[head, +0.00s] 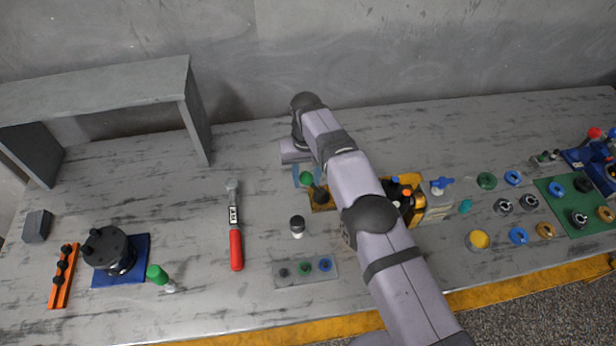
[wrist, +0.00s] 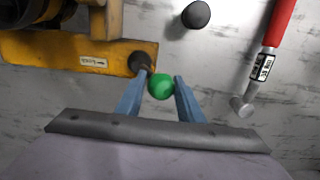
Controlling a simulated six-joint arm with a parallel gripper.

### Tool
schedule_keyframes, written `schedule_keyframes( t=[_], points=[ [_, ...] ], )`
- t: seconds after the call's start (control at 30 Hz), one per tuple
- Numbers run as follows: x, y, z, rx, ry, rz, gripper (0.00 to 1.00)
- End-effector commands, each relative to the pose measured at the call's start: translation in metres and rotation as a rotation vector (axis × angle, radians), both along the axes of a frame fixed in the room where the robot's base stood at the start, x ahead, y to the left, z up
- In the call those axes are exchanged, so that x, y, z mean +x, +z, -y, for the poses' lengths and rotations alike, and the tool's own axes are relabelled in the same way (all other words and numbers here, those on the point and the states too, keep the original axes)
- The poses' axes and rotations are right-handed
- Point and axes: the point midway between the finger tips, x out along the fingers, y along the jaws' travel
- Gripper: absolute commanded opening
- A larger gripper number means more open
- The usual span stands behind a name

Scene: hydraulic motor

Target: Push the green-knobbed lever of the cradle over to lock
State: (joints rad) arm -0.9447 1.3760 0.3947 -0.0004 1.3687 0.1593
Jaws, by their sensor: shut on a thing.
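The yellow cradle (head: 416,216) stands mid-table, partly hidden behind my arm in the head view. Its yellow body (wrist: 52,50) fills the upper left of the wrist view and bears a small white label. The lever's green knob (head: 306,178) is at the cradle's left end. In the wrist view the green knob (wrist: 161,86) sits between the two blue fingers of my gripper (wrist: 162,80), beside a dark round pivot on the cradle's corner. My gripper is shut on the knob. The lever's shaft is mostly hidden.
A red-handled tool (head: 236,245) lies left of the cradle. A grey shelf (head: 100,88) is at the back left. The table between tool and shelf is clear.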

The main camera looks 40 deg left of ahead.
Motion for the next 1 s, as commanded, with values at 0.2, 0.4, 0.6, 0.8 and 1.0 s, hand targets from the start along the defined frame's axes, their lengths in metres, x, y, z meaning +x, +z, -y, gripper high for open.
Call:
schedule_keyframes(
  t=[0.2,0.4,0.6,0.8,1.0],
  points=[
    [-0.004,-0.005,-0.002,-0.001,0.002,-0.007,0.22],
    [-0.008,-0.01,-0.006,-0.002,0.003,-0.008,0.24],
    [-0.012,-0.013,-0.008,-0.004,0.003,-0.009,0.24],
    [-0.014,-0.014,-0.009,-0.005,0.004,-0.011,0.24],
    [-0.015,-0.014,-0.009,-0.006,0.005,-0.011,0.24]
  ],
)
